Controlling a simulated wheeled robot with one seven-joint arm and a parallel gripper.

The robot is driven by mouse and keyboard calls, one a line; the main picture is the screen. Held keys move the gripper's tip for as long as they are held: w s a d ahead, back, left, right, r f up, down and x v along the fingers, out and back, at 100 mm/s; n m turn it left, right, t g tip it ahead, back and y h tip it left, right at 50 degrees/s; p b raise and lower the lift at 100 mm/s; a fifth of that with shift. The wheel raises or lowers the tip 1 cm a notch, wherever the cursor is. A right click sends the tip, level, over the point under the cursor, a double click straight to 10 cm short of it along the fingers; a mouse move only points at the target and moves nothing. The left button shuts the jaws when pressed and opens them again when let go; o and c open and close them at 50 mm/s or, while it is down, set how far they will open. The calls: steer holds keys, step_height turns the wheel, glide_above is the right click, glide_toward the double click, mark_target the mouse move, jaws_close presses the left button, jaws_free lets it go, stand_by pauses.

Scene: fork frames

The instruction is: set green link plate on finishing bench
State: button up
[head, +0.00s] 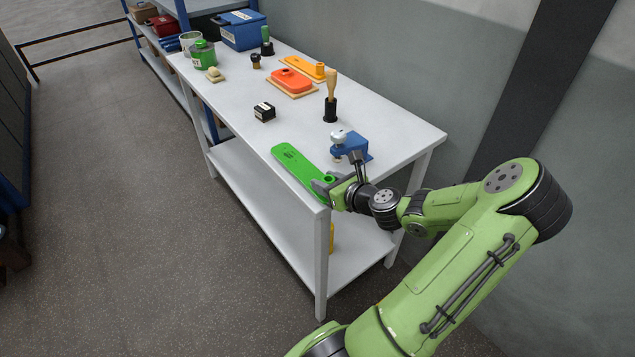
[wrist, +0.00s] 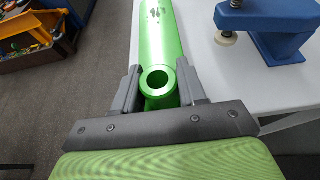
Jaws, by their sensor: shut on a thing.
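The green link plate (head: 297,167) is a long flat bar with rounded ends, lying along the front edge of the white finishing bench (head: 225,117), near its right corner. I cannot tell whether it touches the bench top. My gripper (head: 328,184) is shut on the plate's near end, which has a raised ring with a hole. In the wrist view the two grey fingers (wrist: 154,91) press either side of the green link plate (wrist: 157,35) at that ring. The plate stretches away from the fingers.
A blue clamp (head: 351,146) stands right of the plate. A black block (head: 264,112), a brush in a black holder (head: 331,98) and orange parts on wooden boards (head: 292,83) are farther back. Green and white cans and a blue box (head: 242,30) fill the far end. Bench left of the plate is narrow.

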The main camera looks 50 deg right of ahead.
steer(key=shift+s+d+f+p, duration=0.1)
steer(key=shift+s+d+p, duration=0.45)
steer(key=shift+d, duration=0.95)
steer(key=shift+s+d+f+p, duration=0.1)
steer(key=shift+d+p, duration=0.7)
steer(key=shift+d, duration=0.75)
steer(key=shift+s+d+p, duration=0.35)
steer(key=shift+d+p, duration=0.35)
steer(key=shift+d, duration=0.8)
steer(key=shift+r+p, duration=0.1)
steer(key=shift+p, duration=0.65)
steer(key=shift+f, duration=0.45)
steer(key=o, duration=1.3)
steer(key=shift+s, duration=0.15)
steer(key=p+v, duration=0.2)
steer(key=v, duration=1.3)
steer(key=shift+s+a+r+p, duration=0.1)
steer(key=shift+s+r+p, duration=0.05)
steer(key=shift+s+p, duration=0.15)
